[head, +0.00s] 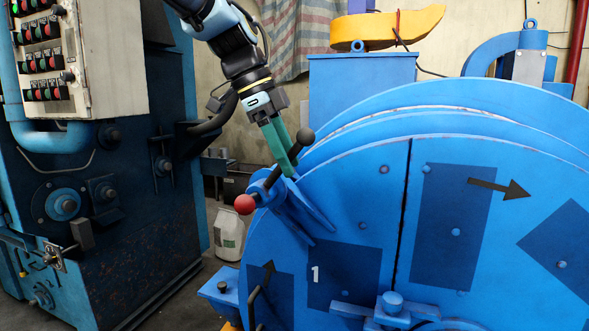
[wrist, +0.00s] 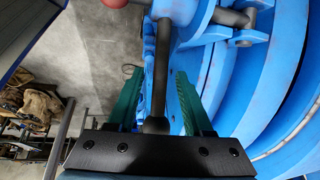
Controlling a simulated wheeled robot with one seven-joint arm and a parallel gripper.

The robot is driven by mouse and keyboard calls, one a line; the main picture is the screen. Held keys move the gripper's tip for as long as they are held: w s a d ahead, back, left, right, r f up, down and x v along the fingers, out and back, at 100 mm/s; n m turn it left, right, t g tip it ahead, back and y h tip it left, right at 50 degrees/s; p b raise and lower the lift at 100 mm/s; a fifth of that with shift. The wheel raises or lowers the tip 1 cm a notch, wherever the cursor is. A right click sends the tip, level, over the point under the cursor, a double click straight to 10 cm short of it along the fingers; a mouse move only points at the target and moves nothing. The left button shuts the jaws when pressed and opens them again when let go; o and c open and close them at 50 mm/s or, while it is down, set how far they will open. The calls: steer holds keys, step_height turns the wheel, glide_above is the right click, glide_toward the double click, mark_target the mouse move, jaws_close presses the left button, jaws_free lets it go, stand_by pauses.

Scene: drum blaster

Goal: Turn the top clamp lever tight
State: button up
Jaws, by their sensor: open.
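The top clamp lever sits on a blue bracket (head: 290,205) at the upper left of the blue drum (head: 385,170). One end of the lever is a red ball (head: 245,204); the other is a dark knob (head: 305,136). My gripper (head: 285,165) reaches down from above to the lever, with its green fingers close to the dark knob. In the wrist view, the dark lever rod (wrist: 159,90) runs between my two open fingers (wrist: 159,75), with visible gaps on both sides. Its dark knob (wrist: 155,125) lies close to the palm. Part of the lever is hidden behind a finger in the head view.
A dark blue machine with a button panel (head: 75,55) stands at the left. A blue box (head: 360,80) with a yellow piece (head: 385,27) on top is behind. Arrows mark the drum's face.

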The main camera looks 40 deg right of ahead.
steer(key=shift+x, duration=1.85)
jaws_close()
